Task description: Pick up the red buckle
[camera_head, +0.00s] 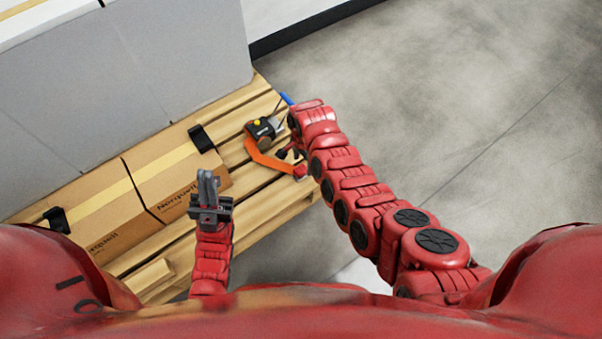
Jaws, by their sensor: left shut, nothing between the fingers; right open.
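A small red piece, which looks like the red buckle (299,171), sits at the right end of a curved orange strap (264,158) near the pallet's edge.
The wooden pallet (262,192) carries cardboard boxes (168,180) with black clips (201,138) on their edges. Large grey blocks (120,80) stand behind. A blue item (287,99) lies by the pallet's far corner. The concrete floor (480,110) at right is clear.

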